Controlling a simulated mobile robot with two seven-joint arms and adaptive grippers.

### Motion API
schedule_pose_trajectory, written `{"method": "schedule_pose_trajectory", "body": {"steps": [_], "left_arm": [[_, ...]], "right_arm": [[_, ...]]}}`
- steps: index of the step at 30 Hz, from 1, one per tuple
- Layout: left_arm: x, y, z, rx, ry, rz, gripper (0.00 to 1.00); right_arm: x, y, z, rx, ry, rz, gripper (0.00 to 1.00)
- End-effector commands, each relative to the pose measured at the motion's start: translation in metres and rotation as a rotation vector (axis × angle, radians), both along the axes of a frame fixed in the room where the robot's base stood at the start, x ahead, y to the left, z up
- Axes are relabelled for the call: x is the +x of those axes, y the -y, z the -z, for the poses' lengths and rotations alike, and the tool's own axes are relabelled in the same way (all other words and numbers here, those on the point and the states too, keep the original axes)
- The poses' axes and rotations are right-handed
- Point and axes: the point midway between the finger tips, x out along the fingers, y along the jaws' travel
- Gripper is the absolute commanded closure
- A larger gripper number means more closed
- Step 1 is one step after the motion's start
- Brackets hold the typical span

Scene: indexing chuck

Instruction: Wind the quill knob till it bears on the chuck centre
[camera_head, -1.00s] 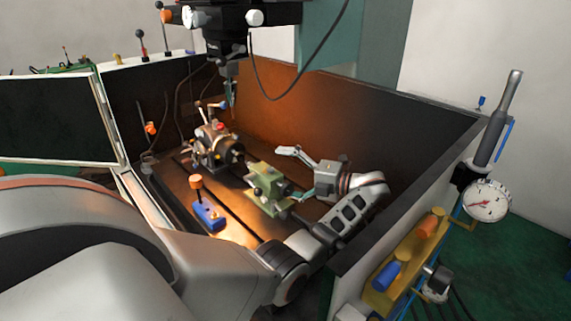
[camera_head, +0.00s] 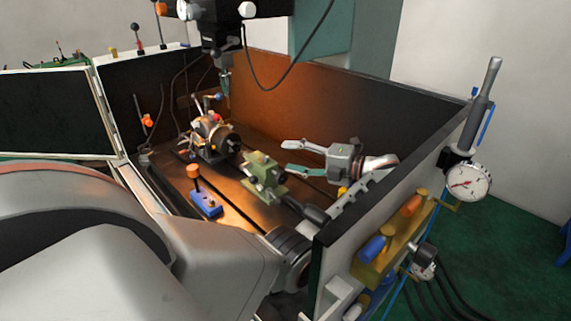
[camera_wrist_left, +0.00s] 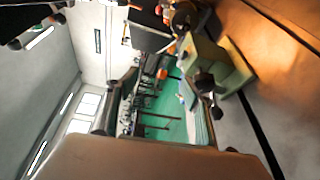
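The indexing chuck (camera_head: 228,138) is a dark round face on a grey dividing head (camera_head: 207,133), on the machine table. The green tailstock (camera_head: 262,172) stands to its right. In the left wrist view the tailstock (camera_wrist_left: 213,58) is close, with a dark knob (camera_wrist_left: 205,84) on its end, seemingly the quill knob. In the head view this end is hard to make out. I cannot tell whether the quill touches the chuck centre. My left gripper (camera_head: 288,157) is open and empty, its two fingers pointing left, behind and right of the tailstock. My right gripper is not in view.
A blue block with an orange-topped handle (camera_head: 204,203) sits at the table's front. The spindle head (camera_head: 222,35) hangs above the dividing head. The enclosure wall (camera_head: 345,225) bounds the right, with a dial gauge (camera_head: 468,182) and tool rack (camera_head: 398,240) outside it.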

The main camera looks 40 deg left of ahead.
Motion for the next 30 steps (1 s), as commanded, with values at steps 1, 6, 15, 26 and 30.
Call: {"method": "schedule_pose_trajectory", "body": {"steps": [1,6,15,26,30], "left_arm": [[-0.001,0.003,0.003,-0.003,-0.006,0.0,0.52],[0.0,0.011,0.002,-0.004,-0.009,-0.003,0.52],[0.002,0.028,-0.001,-0.007,-0.009,-0.003,0.52],[0.004,0.043,-0.006,-0.006,-0.009,-0.004,0.52],[0.004,0.043,-0.006,-0.006,-0.009,-0.004,0.52]], "right_arm": [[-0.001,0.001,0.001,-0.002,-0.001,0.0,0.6],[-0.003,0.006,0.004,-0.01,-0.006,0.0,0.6],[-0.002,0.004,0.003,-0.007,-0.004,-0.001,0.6],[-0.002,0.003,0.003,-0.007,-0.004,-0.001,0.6],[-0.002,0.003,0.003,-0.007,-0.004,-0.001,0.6]]}}
